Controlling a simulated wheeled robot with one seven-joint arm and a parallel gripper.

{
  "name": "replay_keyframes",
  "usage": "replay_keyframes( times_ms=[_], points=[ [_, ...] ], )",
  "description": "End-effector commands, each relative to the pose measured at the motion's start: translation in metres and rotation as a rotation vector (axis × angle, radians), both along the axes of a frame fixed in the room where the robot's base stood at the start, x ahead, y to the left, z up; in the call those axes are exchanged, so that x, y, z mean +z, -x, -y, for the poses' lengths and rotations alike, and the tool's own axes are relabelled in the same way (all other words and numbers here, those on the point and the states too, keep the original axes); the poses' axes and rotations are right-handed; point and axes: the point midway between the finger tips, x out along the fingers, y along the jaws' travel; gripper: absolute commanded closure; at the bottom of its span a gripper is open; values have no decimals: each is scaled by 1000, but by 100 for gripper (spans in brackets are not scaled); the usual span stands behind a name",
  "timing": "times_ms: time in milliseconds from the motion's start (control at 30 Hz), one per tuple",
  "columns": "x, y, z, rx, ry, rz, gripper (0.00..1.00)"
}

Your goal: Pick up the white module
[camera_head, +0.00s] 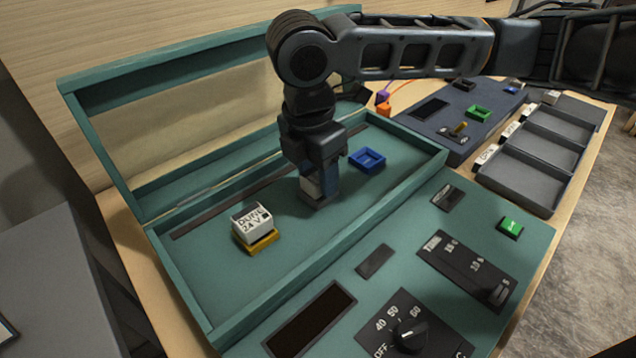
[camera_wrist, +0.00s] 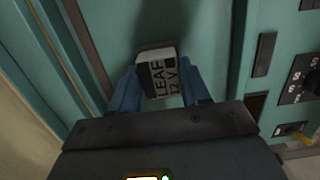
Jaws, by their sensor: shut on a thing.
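My gripper (camera_head: 318,190) points down inside the teal console's open tray (camera_head: 215,262). Its blue fingers are shut on a white module (camera_wrist: 164,78). In the wrist view this module has a white label face reading "LEAF 12 V" and sits between both fingers. In the head view only a pale part of it (camera_head: 309,187) shows beside the fingers; a grey patch is below it, and I cannot tell whether it is clear of the tray floor. A second white module (camera_head: 251,218), marked "DUNE 24 V", sits on a yellow socket (camera_head: 262,243) to the left.
An empty blue socket (camera_head: 367,160) lies right of my gripper. The tray's raised lid (camera_head: 105,150) stands behind. The front panel carries a black knob (camera_head: 410,335) and a green button (camera_head: 510,227). Grey bins (camera_head: 520,180) and a dark panel (camera_head: 400,125) are at the right.

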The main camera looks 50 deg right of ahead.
Motion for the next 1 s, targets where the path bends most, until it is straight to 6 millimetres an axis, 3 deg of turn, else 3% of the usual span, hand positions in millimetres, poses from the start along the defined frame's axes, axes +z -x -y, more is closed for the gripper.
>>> replay_keyframes(
  times_ms=[100,467,767,1000],
  points=[
    [0,0,0,0,0,0,85],
    [4,-1,0,0,-1,2,85],
    [42,-1,0,1,1,5,85],
    [69,35,39,-7,2,3,85]
  ],
)
